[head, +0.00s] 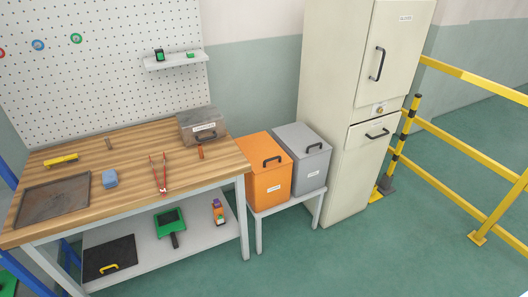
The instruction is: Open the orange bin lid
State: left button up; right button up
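The orange bin (266,184) stands on a low grey stand to the right of the workbench. Its orange lid (258,154) lies flat and closed on top. A dark handle (272,161) sits on the lid near its right side. A white label is on the bin's front. Neither of my grippers is in the head view.
A grey bin (312,172) with a closed lid stands close against the orange bin's right. The wooden workbench (130,165) carries tools and a grey box (202,126). A tall cream cabinet (345,100) and yellow railings (470,148) are at right. Green floor (350,260) in front is clear.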

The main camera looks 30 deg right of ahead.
aim_at(264, 154)
jog(key=i+l, duration=1.75)
jog(key=i+l+z, duration=0.05)
jog(key=l, duration=0.05)
